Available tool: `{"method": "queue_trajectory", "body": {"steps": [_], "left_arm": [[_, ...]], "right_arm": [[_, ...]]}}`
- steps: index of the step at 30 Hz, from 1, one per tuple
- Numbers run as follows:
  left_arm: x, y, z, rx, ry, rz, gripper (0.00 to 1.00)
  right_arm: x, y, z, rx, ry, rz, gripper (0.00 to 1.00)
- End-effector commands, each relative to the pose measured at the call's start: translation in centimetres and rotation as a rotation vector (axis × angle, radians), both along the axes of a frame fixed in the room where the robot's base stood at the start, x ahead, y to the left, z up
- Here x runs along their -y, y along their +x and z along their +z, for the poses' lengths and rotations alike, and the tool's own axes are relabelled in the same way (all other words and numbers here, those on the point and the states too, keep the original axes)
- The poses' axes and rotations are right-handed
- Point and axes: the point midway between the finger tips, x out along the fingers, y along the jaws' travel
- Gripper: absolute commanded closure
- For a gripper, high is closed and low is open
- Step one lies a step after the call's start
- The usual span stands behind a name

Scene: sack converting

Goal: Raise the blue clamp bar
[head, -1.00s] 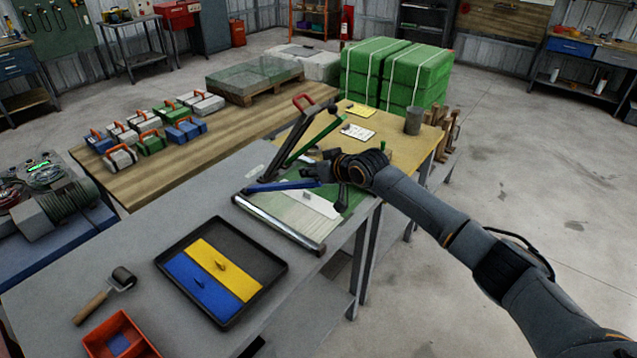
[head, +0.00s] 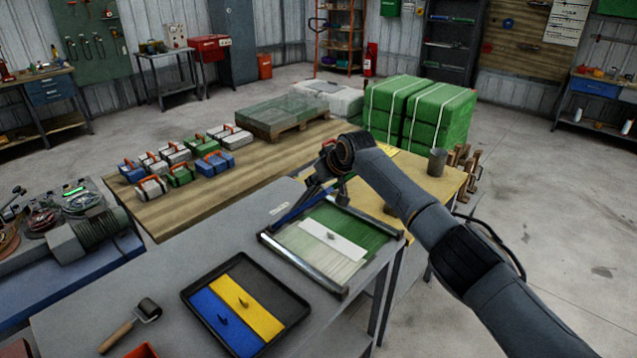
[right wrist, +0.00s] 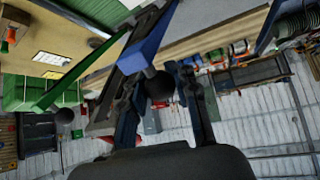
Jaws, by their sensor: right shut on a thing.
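The blue clamp bar (head: 296,209) stands tilted up from the left side of the frame that holds a green and pale sheet (head: 345,231). In the right wrist view, the blue bar (right wrist: 150,42) runs up from a dark round knob (right wrist: 160,86). My right gripper (head: 322,184) is shut at the bar's raised end, with the knob between its fingers in the right wrist view. A green bar (right wrist: 70,72) also shows there; my arm mostly hides it in the head view. My left gripper is not in view.
A white plate (head: 333,240) with a small dark handle lies on the sheet. Small cases (head: 178,173) stand on the wooden table behind.

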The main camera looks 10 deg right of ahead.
Motion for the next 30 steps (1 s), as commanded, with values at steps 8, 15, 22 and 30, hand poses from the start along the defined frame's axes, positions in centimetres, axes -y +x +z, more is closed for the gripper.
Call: {"method": "queue_trajectory", "body": {"steps": [8, 15, 22, 30], "left_arm": [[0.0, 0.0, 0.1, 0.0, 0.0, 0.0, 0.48], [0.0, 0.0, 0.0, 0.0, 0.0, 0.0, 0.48], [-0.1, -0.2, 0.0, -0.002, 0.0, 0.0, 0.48], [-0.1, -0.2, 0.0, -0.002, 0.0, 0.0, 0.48]], "right_arm": [[0.0, 0.3, 0.8, 0.016, 0.003, 0.0, 1.0], [0.0, 0.2, 0.6, 0.011, 0.002, 0.0, 0.48], [0.0, 0.1, 0.3, 0.006, 0.001, 0.0, 0.48], [0.4, -0.7, 1.2, 0.006, 0.001, 0.002, 0.48]]}}
